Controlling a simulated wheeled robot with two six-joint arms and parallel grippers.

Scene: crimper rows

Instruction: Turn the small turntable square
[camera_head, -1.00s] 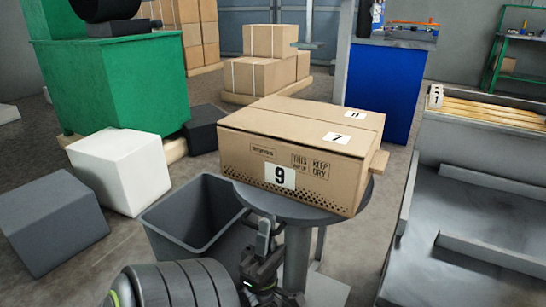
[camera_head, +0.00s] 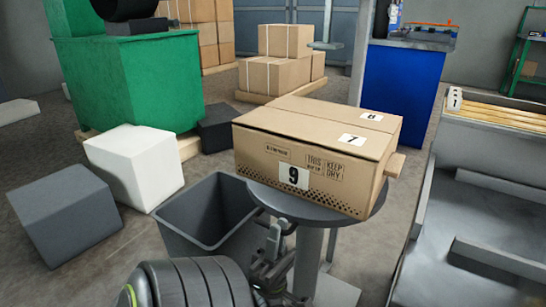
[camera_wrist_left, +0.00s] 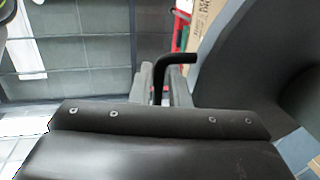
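The small turntable (camera_head: 350,220) is a round grey disc on a post, with a cardboard box (camera_head: 325,180) on it. The box carries labels 9, 7 and 8 and sits at an angle in the head view. The turntable's dark underside (camera_wrist_left: 245,65) fills the right of the left wrist view. My left gripper (camera_head: 275,238) is at the near-left side of the turntable, below its rim. In the left wrist view a bent black rod (camera_wrist_left: 158,80) stands between its narrowly spaced fingers (camera_wrist_left: 162,85); whether they press on it I cannot tell. My right gripper is not in view.
An open grey bin (camera_head: 205,220) stands just left of the turntable. A white block (camera_head: 130,165) and a grey block (camera_head: 65,215) lie farther left. A grey metal structure (camera_head: 485,220) fills the right side. A blue cabinet (camera_head: 400,90) stands behind.

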